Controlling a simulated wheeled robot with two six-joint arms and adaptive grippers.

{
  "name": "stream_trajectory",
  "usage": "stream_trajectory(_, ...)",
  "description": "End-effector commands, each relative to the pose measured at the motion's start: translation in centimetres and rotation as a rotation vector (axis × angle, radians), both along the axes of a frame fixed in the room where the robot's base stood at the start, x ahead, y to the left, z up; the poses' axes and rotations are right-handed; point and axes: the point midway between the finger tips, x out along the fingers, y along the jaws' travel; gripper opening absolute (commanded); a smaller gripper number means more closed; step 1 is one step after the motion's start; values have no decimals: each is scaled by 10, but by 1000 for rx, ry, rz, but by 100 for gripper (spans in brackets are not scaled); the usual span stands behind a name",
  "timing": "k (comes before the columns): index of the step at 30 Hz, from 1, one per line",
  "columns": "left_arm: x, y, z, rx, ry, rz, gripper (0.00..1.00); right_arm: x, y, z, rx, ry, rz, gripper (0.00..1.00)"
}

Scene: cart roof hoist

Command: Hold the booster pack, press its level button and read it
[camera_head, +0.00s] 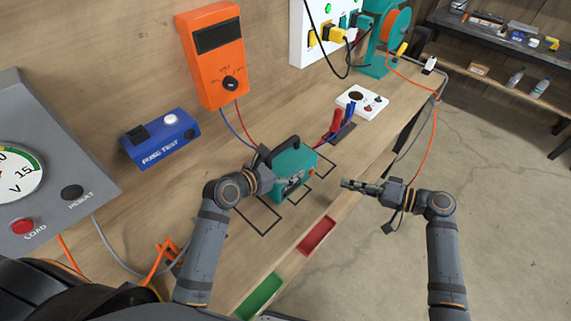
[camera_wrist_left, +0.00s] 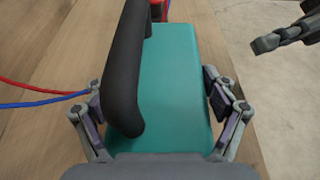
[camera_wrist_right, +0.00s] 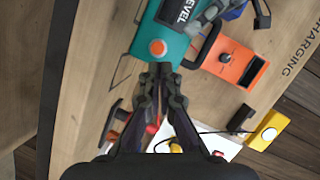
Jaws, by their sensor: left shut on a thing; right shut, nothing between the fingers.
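The booster pack (camera_head: 295,161) is a teal box with a black handle, on or just above the bench. My left gripper (camera_head: 279,178) is shut on it. In the left wrist view, the fingers grip the teal body (camera_wrist_left: 172,85) from both sides, beside the black handle (camera_wrist_left: 123,75). In the right wrist view, the pack (camera_wrist_right: 143,38) shows a "LEVEL" label and a round orange level button (camera_wrist_right: 158,47). My right gripper (camera_head: 345,183) is shut and empty, its fingertips (camera_wrist_right: 160,70) pointing at the button's end with a small gap visible. No level readout is legible.
An orange meter (camera_head: 216,65), a blue fuse tester (camera_head: 160,138) and a grey gauge panel (camera_head: 75,140) stand behind and left. Red and blue clamps (camera_head: 338,122) lie beyond the pack. Red (camera_head: 317,235) and green (camera_head: 259,297) trays line the bench's front edge.

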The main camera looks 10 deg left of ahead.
Motion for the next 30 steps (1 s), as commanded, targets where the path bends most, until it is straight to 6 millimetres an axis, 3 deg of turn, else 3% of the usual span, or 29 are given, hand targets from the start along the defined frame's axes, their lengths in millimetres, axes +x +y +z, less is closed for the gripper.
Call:
stream_trajectory(18,-1,0,-3,0,7,-1,22,-1,1,0,-13,5,7,0)
stream_trajectory(23,-1,0,-3,0,7,-1,22,-15,10,-6,-174,78,59,0)
stream_trajectory(30,-1,0,-3,1,7,-1,22,-29,0,-16,-429,224,29,0)
